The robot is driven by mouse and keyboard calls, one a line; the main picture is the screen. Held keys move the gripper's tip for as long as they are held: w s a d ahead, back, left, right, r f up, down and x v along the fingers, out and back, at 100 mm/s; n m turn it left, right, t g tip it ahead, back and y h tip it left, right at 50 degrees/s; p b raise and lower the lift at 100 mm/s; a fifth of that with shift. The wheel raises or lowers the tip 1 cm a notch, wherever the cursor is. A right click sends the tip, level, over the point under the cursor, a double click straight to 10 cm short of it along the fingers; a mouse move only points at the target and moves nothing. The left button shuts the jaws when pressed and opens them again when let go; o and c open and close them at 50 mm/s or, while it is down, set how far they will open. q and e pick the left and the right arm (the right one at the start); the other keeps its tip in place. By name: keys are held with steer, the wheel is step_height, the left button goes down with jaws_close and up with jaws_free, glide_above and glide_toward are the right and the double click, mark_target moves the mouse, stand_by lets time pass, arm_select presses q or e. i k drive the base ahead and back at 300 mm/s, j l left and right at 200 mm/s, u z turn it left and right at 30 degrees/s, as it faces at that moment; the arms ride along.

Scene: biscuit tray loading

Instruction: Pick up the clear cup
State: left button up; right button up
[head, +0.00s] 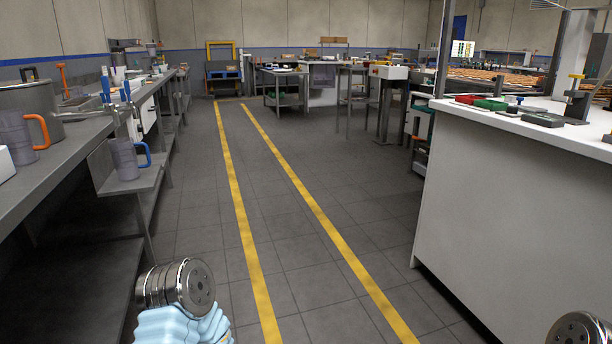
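Two see-through, greyish cups show at the left in the head view. One cup with an orange handle (17,139) stands upright on the left workbench, in front of a large metal pot. Another cup with a blue handle (126,160) stands upright on a small lower side shelf (130,183). I cannot tell which of them is the clear cup. Both are well away from my arms. Parts of my arms show at the bottom left and the bottom right corner. No gripper fingers are in view.
The left workbench (62,158) carries the metal pot (36,98) and several tools. A tiled aisle between yellow floor lines (243,215) is clear. A white counter (510,200) with small blocks stands at the right. Several tables and machines are at the back.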

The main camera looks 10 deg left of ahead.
mark_target(75, 92)
steer(key=i+j+u, duration=0.15)
steer(key=i+u, duration=0.6)
steer(key=i+l+u, duration=0.1)
steer(key=i+u, duration=0.3)
steer(key=i+l+u, duration=0.35)
steer(key=i, duration=0.15)
steer(key=i+j+u, duration=0.1)
steer(key=i+u, duration=0.15)
steer(key=i, duration=0.15)
steer(key=i+u, duration=0.3)
steer(key=i, duration=0.15)
steer(key=k+z, duration=0.1)
steer(key=k, duration=0.95)
steer(key=l+z, duration=0.1)
steer(key=z, duration=0.3)
steer(key=i+z, duration=0.1)
steer(key=z, duration=0.25)
steer(key=i+l+z, duration=0.1)
steer(key=z, duration=0.3)
steer(key=i+j, duration=0.1)
steer(key=i, duration=1.15)
steer(key=i+j, duration=0.1)
steer(key=i, duration=1.1)
steer(key=i+l, duration=0.1)
steer(key=i, duration=0.95)
steer(key=i+l+z, duration=0.1)
steer(key=i, duration=0.9)
